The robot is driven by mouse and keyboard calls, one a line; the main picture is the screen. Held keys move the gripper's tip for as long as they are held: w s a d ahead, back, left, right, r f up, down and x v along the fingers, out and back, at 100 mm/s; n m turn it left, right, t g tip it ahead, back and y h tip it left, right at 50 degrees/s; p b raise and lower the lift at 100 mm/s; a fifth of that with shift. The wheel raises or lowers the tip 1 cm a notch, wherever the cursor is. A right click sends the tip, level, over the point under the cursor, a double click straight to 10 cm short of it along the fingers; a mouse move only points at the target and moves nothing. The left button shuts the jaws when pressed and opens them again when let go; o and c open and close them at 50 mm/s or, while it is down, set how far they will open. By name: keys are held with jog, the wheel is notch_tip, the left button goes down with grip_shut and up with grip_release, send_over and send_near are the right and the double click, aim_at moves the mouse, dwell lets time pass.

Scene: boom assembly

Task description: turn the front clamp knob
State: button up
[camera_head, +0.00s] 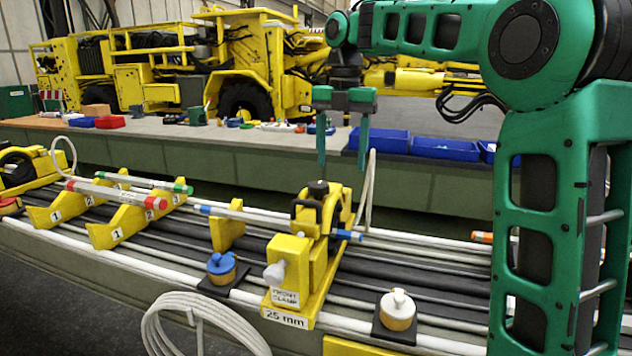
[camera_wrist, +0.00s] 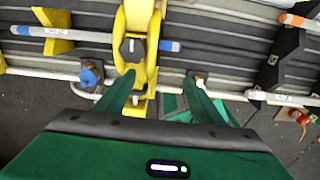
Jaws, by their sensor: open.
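The yellow front clamp (camera_head: 307,243), labelled "FRONT CLAMP" and "25 mm", stands upright on the rail bed. A pale grey knob (camera_head: 274,274) sticks out of its near left side. A black hexagonal knob (camera_head: 318,188) sits on top; it also shows in the wrist view (camera_wrist: 133,48). I cannot tell which one the task means. A grey rod with blue bands (camera_wrist: 75,36) runs through the clamp. My gripper (camera_head: 343,160) is open and empty, its fingers pointing down above and slightly right of the clamp. The gripper (camera_wrist: 160,82) touches nothing that I can see.
A blue-topped cap (camera_head: 221,264) and a white-topped cap (camera_head: 398,304) stand on either side of the clamp. Yellow numbered rests (camera_head: 125,213) hold rods to the left. Blue bins (camera_head: 446,148) stand on the bench behind. A white cable (camera_head: 371,180) rises near my right finger.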

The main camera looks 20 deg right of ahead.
aim_at(319, 183)
jog(key=shift+w+a+r+n, duration=1.45)
jog(key=shift+w+n, duration=1.35)
jog(key=shift+n, duration=1.8)
jog(key=shift+a+f, duration=0.2)
jog(key=shift+f, duration=5.05)
jog(key=shift+c, duration=0.3)
jog(key=c, duration=1)
